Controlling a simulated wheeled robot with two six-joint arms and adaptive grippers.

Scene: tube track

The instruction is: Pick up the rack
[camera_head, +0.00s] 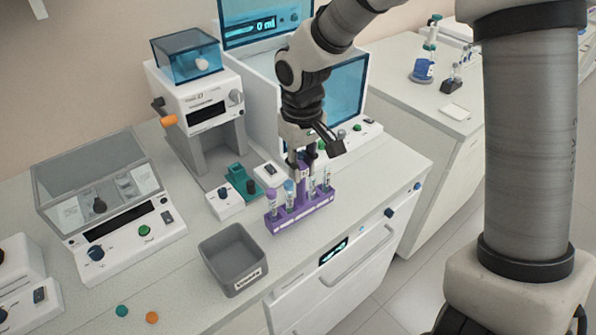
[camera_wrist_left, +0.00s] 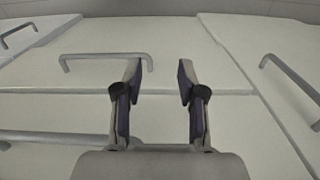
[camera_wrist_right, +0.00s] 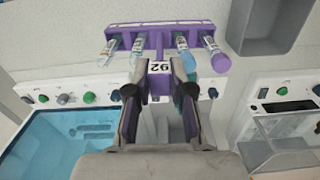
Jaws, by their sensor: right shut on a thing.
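The purple rack (camera_head: 306,209) stands near the front edge of the bench with several capped tubes in it. My right gripper (camera_head: 300,162) is above it, shut on its upright handle. In the right wrist view the rack (camera_wrist_right: 158,40) lies beyond the fingertips (camera_wrist_right: 160,72), with a label reading 92 between them. Whether the rack's base touches the bench is hard to tell. My left gripper (camera_wrist_left: 159,70) is open and empty, facing white cabinet fronts, and is out of the head view.
A grey bin (camera_head: 233,258) stands on the bench left of the rack. Behind the rack are a small white device with a black knob (camera_head: 224,194) and a grey-white machine (camera_head: 205,115). A balance with a clear cover (camera_head: 95,180) is at left. Another bench is at right.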

